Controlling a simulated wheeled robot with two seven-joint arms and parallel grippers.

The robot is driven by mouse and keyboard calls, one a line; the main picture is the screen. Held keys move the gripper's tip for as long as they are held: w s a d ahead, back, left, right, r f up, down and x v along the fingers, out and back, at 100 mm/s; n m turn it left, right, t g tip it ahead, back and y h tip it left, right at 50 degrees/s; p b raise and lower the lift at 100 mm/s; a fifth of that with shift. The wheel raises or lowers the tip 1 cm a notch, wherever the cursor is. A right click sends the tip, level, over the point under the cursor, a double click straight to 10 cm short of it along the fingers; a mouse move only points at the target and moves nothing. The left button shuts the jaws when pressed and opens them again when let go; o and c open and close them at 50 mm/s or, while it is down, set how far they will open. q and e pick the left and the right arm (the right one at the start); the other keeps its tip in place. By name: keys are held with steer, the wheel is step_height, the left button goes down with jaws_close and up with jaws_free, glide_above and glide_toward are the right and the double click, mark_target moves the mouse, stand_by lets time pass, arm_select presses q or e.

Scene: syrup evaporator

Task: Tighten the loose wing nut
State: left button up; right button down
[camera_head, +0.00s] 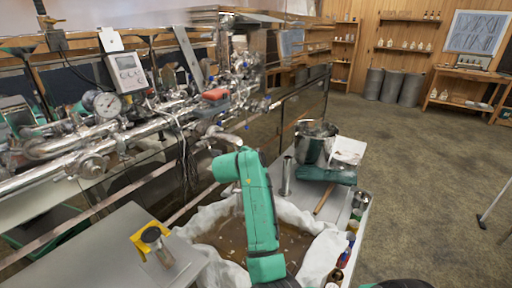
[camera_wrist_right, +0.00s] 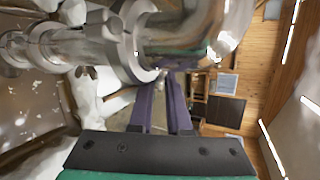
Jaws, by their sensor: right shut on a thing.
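My right arm (camera_head: 258,215) reaches up from the bottom middle of the head view to the pipework at the edge of the evaporator (camera_head: 90,162). Its fingers are hidden in that view. In the right wrist view my right gripper (camera_wrist_right: 164,82) has purple fingers, close together at the tips, shut on a small metal part at the lower edge of a round pipe clamp (camera_wrist_right: 131,40). This part sits where a wing nut would be, but its wings are mostly hidden by the fingertips. A large shiny metal body stands right beside the clamp. My left gripper is not in view.
A dial gauge (camera_head: 104,104) and a grey meter (camera_head: 127,72) stand over the pipes at left. A white-lined tub of brown liquid (camera_head: 215,232) lies below my arm. A steel pot (camera_head: 315,146) stands at right. The floor at right is mostly clear.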

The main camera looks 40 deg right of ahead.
steer(key=y+p, duration=0.2)
steer(key=p, duration=0.1)
steer(key=shift+r+m+g, duration=0.3)
steer(key=shift+r+m, duration=0.1)
steer(key=shift+f+y+p, duration=0.15)
steer(key=shift+y+p, duration=0.35)
steer(key=shift+y, duration=0.5)
steer(key=shift+m+y, duration=0.4)
steer(key=shift+y, duration=0.1)
steer(key=y, duration=0.2)
steer(key=shift+d+f+m+g+y+b, duration=0.1)
steer(key=shift+f+m+g+y+b, duration=0.2)
steer(key=shift+b, duration=0.1)
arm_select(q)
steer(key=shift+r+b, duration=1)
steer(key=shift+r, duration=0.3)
arm_select(e)
steer(key=shift+m+y, duration=0.3)
steer(key=shift+y, duration=1.4)
steer(key=c, duration=0.9)
jaws_free()
steer(key=shift+c, duration=0.2)
